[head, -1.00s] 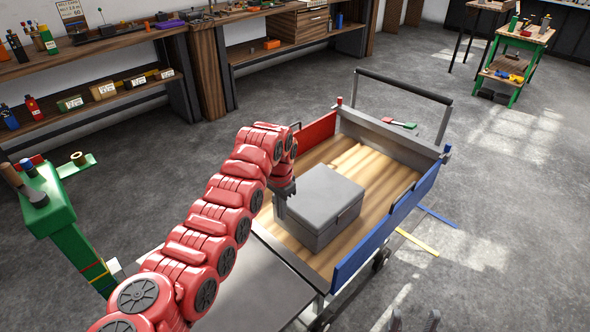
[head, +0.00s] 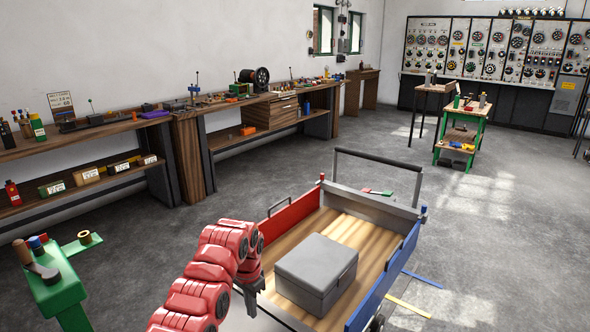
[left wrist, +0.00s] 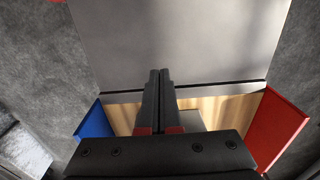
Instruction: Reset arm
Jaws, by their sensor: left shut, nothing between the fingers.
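My left arm, red and segmented, comes in from the bottom of the head view. Its dark left gripper (head: 250,300) is at the near left side of the cart, close beside the grey lidded box (head: 316,268). Whether it touches the box is unclear. In the left wrist view the two black fingers (left wrist: 158,75) lie together, shut and empty. The box stands closed on the wooden bed of the cart (head: 378,240). My right gripper is not in view.
The cart has a red side panel (head: 290,222), a blue side panel (head: 372,290) and a push handle at its far end. A green stand (head: 58,290) is at the lower left. Workbenches line the wall. The grey floor (head: 180,240) left of the cart is open.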

